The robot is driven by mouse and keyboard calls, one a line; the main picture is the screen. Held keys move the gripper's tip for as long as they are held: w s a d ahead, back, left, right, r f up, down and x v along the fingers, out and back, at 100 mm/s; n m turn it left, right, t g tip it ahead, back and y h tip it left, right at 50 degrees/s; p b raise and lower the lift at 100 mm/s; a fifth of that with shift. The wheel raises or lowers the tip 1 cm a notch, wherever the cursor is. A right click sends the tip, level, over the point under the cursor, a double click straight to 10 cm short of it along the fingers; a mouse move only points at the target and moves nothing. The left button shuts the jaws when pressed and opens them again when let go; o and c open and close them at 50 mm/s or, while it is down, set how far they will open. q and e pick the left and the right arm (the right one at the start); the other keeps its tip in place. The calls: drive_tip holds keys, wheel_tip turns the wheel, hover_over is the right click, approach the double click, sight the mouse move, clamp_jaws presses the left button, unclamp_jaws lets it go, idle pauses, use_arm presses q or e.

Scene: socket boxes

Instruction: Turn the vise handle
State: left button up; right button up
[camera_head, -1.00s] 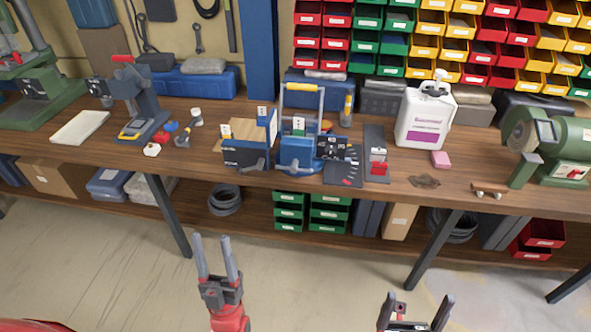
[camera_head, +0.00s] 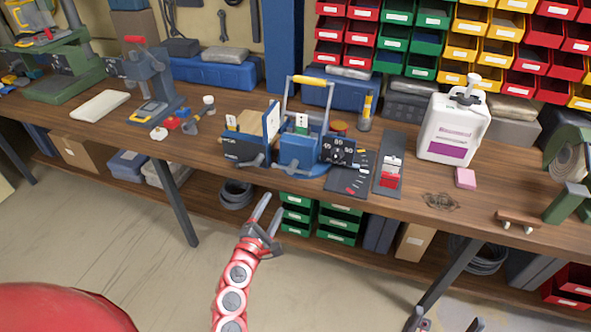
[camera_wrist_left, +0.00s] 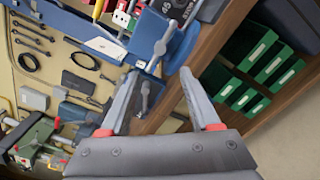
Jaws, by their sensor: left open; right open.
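A blue vise-like device (camera_head: 298,152) with a yellow-topped frame stands near the front edge of the workbench. A grey bar handle (camera_wrist_left: 160,45) sticks out from its blue front in the left wrist view. To its left in the head view is a dark blue block (camera_head: 243,150) with a second grey lever (camera_head: 256,161); I cannot tell for certain which lever is the vise handle. My left gripper (camera_head: 271,211) is open and empty, below and in front of the bench edge, apart from both levers. My right gripper (camera_head: 446,324) is open, its fingertips just showing at the bottom edge.
The wooden workbench (camera_head: 400,190) has a front edge between my left gripper and the devices. A white jug (camera_head: 453,128), pink block (camera_head: 465,178) and red-and-grey tool (camera_head: 391,178) stand to the right. Green drawers (camera_head: 337,222) are under the bench. A green press stands far left.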

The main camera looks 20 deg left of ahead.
sight(290, 172)
use_arm(q)
drive_tip(key=w, duration=1.6)
drive_tip(key=shift+w+d, duration=0.2)
drive_tip(key=shift+d, duration=0.05)
clamp_jaws()
